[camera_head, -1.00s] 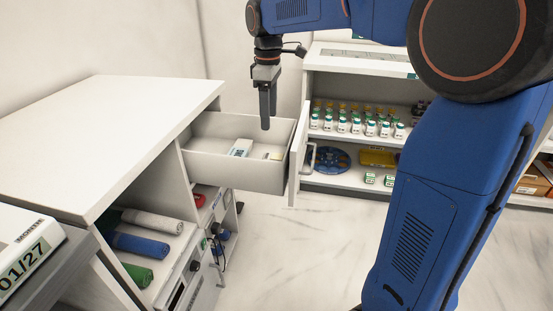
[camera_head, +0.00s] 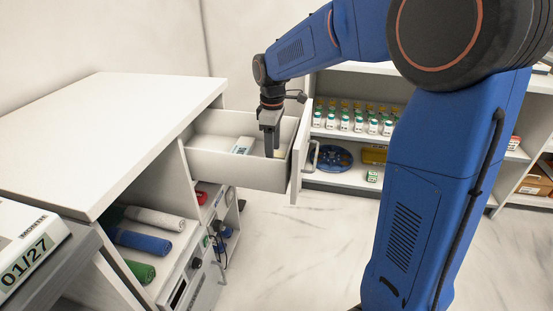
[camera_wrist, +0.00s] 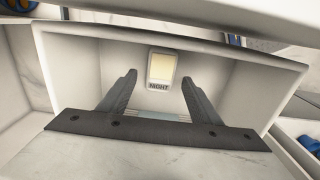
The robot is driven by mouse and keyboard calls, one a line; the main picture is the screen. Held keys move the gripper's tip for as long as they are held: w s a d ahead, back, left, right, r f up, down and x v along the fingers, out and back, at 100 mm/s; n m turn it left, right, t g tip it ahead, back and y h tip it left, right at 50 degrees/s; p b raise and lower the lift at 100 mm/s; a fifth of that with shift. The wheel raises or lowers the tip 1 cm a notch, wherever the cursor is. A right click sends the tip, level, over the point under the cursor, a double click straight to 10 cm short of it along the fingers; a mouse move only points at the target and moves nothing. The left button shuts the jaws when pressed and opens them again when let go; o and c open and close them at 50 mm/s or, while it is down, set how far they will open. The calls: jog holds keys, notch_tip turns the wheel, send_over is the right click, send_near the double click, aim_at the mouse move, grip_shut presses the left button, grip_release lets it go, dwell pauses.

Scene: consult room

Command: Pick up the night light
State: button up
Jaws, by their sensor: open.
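The night light (camera_wrist: 160,70) is a small white piece with a cream panel and the word NIGHT, lying in the open drawer (camera_wrist: 255,75). In the wrist view it sits between and beyond the tips of my open gripper (camera_wrist: 159,84). In the head view my gripper (camera_head: 272,153) points down into the drawer (camera_head: 225,170), near its right end. There the night light shows only as a small pale patch (camera_head: 280,154) beside the fingers, partly hidden by them. The gap between the fingers looks empty.
A white and blue box (camera_head: 242,145) lies in the drawer left of my gripper. The drawer front (camera_head: 299,158) and walls stand close around the fingers. The cabinet top (camera_head: 110,130) is bare. Shelves with several bottles (camera_head: 352,122) stand behind on the right.

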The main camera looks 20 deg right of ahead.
jog(key=shift+f, duration=0.9)
jog(key=c, duration=1.1)
jog(key=shift+r, duration=0.1)
jog(key=shift+c, duration=0.2)
